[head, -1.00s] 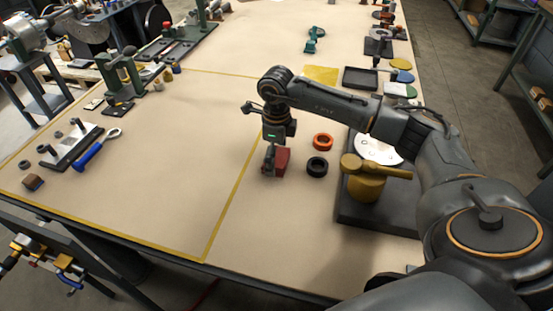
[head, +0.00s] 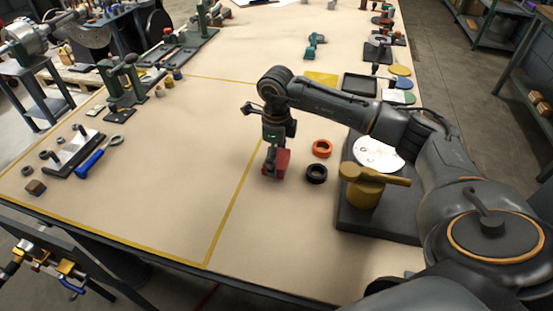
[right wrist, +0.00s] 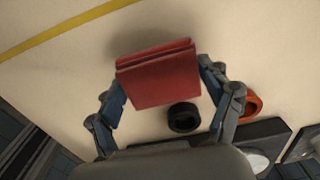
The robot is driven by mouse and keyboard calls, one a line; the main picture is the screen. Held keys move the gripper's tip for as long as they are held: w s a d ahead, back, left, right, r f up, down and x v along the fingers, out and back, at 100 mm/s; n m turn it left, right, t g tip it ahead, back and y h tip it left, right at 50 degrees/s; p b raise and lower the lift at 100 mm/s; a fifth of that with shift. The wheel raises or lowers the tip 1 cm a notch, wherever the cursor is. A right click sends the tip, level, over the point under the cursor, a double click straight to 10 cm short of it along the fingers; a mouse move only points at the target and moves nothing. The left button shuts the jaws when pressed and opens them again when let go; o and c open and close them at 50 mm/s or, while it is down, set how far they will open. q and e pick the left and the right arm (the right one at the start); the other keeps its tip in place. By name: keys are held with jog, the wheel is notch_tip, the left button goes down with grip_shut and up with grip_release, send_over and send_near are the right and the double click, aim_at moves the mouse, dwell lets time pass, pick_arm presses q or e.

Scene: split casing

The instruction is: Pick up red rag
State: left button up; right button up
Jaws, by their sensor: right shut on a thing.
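The red rag (head: 283,160) is a folded dark red block in the head view, right of the yellow line near the table's middle. In the right wrist view the rag (right wrist: 158,76) shows as a layered, folded stack between the fingers. My right gripper (head: 270,170) points down and is shut on the rag; its fingers (right wrist: 162,92) lie on both sides of it. A shadow shows beside the rag in the wrist view; how far it is above the table is hard to tell. My left gripper is not in view.
An orange ring (head: 322,148) and a black ring (head: 316,173) lie just right of the rag. A dark plate (head: 352,215) with a yellow mallet-like tool (head: 375,178) stands farther right. The table left of the yellow line (head: 232,206) is mostly clear.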

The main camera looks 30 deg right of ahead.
jog(key=w+a+r+p, duration=0.3)
jog(key=w+a+r, duration=0.2)
jog(key=w+r, duration=0.5)
jog(key=w, duration=0.3)
jog(key=shift+r, duration=0.4)
jog(key=shift+a, duration=0.1)
jog(key=o, duration=0.5)
jog(key=c, duration=0.4)
